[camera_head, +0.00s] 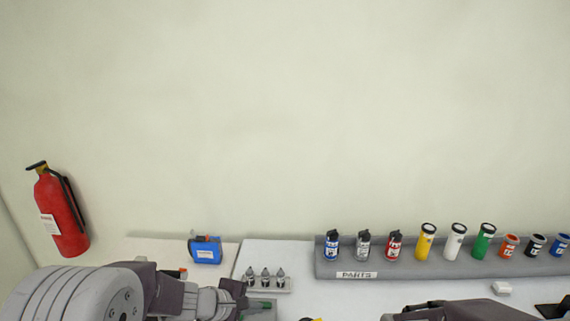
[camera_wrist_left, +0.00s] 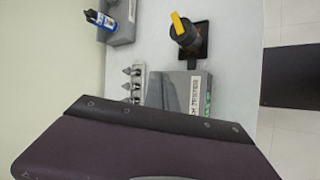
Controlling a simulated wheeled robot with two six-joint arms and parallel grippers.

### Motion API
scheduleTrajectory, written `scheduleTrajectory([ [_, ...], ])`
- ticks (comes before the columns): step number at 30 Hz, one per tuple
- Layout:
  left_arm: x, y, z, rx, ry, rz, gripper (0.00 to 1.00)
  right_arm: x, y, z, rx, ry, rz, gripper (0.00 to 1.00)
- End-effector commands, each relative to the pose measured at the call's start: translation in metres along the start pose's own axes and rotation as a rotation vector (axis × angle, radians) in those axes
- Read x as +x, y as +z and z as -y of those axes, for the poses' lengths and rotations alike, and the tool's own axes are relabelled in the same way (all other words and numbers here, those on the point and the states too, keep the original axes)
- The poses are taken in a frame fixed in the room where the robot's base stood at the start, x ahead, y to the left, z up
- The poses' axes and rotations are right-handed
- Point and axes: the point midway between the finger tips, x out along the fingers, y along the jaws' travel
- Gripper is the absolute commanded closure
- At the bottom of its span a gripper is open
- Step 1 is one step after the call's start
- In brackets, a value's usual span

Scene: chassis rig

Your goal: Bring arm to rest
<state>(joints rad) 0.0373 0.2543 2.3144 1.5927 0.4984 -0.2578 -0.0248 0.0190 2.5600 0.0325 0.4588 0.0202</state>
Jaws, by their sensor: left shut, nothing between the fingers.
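My left arm (camera_head: 150,290) comes in from the lower left in the head view and reaches right, low over the bench. My left gripper (camera_head: 236,292) is at its end, shut and empty, beside a small rack of grey-tipped pieces (camera_head: 265,278). In the left wrist view the dark gripper body (camera_wrist_left: 140,145) fills the bottom, in front of a grey labelled box (camera_wrist_left: 180,92). Part of my right arm (camera_head: 460,311) shows at the bottom edge of the head view; its gripper jaws cannot be made out.
A grey PARTS tray (camera_head: 325,268) holds several bottles and coloured cylinders along the wall. A blue container (camera_head: 205,250) stands left of the rack. A red extinguisher (camera_head: 62,212) is at the far left. A yellow-handled black device (camera_wrist_left: 184,32) stands behind the box.

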Motion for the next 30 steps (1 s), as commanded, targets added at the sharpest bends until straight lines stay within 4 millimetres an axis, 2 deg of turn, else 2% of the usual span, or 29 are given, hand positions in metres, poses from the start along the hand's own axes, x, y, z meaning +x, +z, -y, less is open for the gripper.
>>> scheduleTrajectory([
  [1,-0.007,0.013,0.017,0.125,-0.056,0.019,1.00,0.001,0.000,0.000,0.000,0.000,0.000,1.00],
  [3,-0.020,0.025,0.048,0.326,-0.159,0.044,1.00,0.002,0.000,0.000,0.000,0.000,0.000,1.00],
  [5,-0.032,0.028,0.076,0.503,-0.255,0.061,1.00,0.002,0.000,0.000,0.000,0.000,0.000,1.00],
  [6,-0.041,0.026,0.095,0.620,-0.321,0.069,1.00,0.002,0.000,0.000,0.000,0.000,0.000,1.00],
  [9,-0.061,0.012,0.133,0.875,-0.475,0.081,1.00,0.002,0.000,0.000,0.000,0.000,0.000,1.00],
  [12,-0.077,-0.006,0.159,1.055,-0.600,0.094,1.00,0.002,0.000,0.000,0.000,0.000,0.000,1.00],
  [15,-0.086,-0.019,0.171,1.157,-0.676,0.101,1.00,0.002,0.000,0.000,0.000,0.000,0.000,1.00],
  [18,-0.089,-0.026,0.173,1.193,-0.703,0.094,1.00,0.002,0.000,0.000,0.000,0.000,0.000,1.00],
  [30,-0.088,-0.025,0.172,1.174,-0.700,0.087,1.00,0.002,0.000,0.000,0.000,0.000,0.000,1.00],
])
